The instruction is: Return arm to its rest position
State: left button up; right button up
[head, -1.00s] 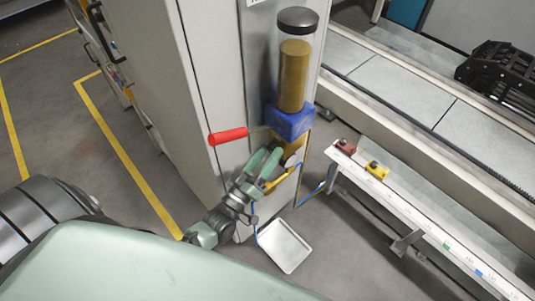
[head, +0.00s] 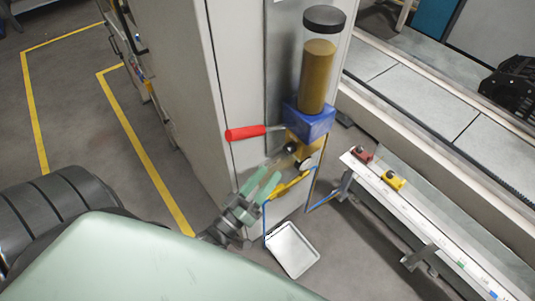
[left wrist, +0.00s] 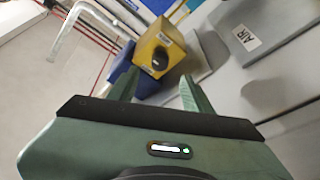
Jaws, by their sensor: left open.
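My left gripper (head: 264,187) is open and empty in the head view, just below and in front of the yellow and blue dispenser on the cabinet's side. Its two green fingers also show in the left wrist view (left wrist: 158,88), spread apart, with the yellow block (left wrist: 158,58) beyond them. The dispenser has a clear cylinder (head: 317,77) of brown fluid with a black cap, a blue block (head: 309,122) and a red-handled lever (head: 245,132) pointing left. My right gripper is in neither view.
A grey cabinet (head: 233,85) stands close behind the gripper. A white tray (head: 291,250) lies on the floor below. A rail (head: 420,232) with a red and a yellow block (head: 393,180) runs at the right. Open floor with yellow lines lies at the left.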

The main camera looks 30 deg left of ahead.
pick_arm(q)
jog(key=d+f+m+g+h, duration=0.1)
jog(key=d+f+m+g, duration=0.35)
jog(key=d+g, duration=0.35)
jog(key=s+a+r+m+g+y, duration=0.1)
jog(key=s+a+m+g+y, duration=0.1)
jog(key=s+g, duration=0.4)
jog(key=s+a+r+m+g+y, duration=0.1)
jog(key=s+a+g, duration=0.2)
jog(key=s, duration=0.5)
notch_tip(320, 180, down, 27)
jog(key=s+g, duration=0.1)
jog(key=s, duration=0.2)
jog(key=s+a+f+g, duration=0.1)
jog(key=s+a+f, duration=0.1)
jog(key=s+f, duration=1.3)
jog(key=shift+s+a+f+g+y, duration=0.25)
jog(key=shift+s+a+g+y, duration=0.1)
jog(key=shift+s, duration=0.1)
